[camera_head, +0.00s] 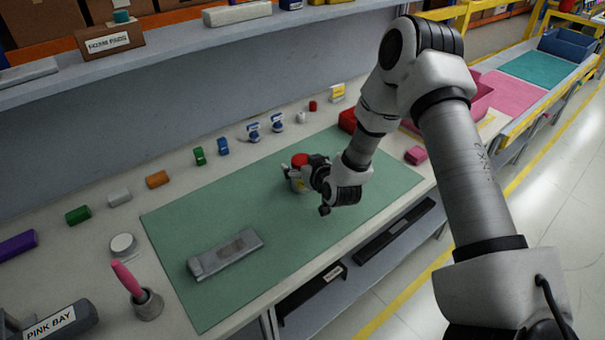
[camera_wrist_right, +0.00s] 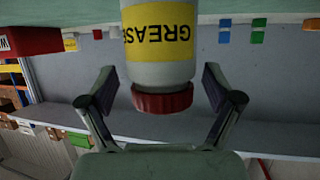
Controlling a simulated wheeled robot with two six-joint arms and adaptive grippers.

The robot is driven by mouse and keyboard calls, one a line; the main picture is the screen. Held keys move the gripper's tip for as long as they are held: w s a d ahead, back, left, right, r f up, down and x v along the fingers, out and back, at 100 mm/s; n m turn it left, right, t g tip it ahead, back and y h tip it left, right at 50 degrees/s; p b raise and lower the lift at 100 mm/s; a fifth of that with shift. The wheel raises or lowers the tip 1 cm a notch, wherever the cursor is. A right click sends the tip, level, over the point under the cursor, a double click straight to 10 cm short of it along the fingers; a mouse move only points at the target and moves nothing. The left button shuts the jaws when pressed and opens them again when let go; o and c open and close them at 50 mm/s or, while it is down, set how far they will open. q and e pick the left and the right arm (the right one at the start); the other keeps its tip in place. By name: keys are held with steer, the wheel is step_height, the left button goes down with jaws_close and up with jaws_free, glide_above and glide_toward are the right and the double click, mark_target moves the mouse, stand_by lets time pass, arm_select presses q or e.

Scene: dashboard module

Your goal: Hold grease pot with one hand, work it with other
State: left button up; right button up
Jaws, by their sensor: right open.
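The grease pot (camera_head: 299,184) is white with a yellow label and a red lid, and stands on the green mat (camera_head: 215,215) near its back edge. The right wrist view shows the grease pot (camera_wrist_right: 160,60) upside down in the picture, with its label reading GREASE. My right gripper (camera_head: 316,172) is low at the right side of the pot and hides part of it. In the right wrist view, the open fingers of my right gripper (camera_wrist_right: 160,88) lie one on each side of the pot, with gaps. My left gripper is out of view.
A grey metal module (camera_head: 225,255) lies on the mat's front left. A pink tool stands in a grey cup (camera_head: 148,304) at the left. The mat's middle is clear.

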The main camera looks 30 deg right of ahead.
steer(key=shift+a+r, duration=0.1)
steer(key=c, duration=1.5)
steer(key=shift+r, duration=0.15)
steer(key=shift+r, duration=0.65)
steer(key=shift+s+a+r+b, duration=0.1)
steer(key=shift+s+r+b, duration=0.15)
steer(key=shift+r, duration=0.2)
steer(key=shift+s+r+b, duration=0.15)
steer(key=shift+r+b, duration=0.1)
steer(key=shift+r, duration=0.2)
steer(key=s+a+p, duration=0.1)
steer(key=s+p, duration=0.1)
steer(key=s, duration=0.3)
steer(key=s+a+r+p, duration=0.1)
steer(key=s+p, duration=0.1)
steer(key=s, duration=0.3)
steer(key=s+a+p, duration=0.1)
steer(key=s+p, duration=0.2)
steer(key=s, duration=0.2)
steer(key=shift+a+r, duration=0.2)
steer(key=shift+r, duration=0.1)
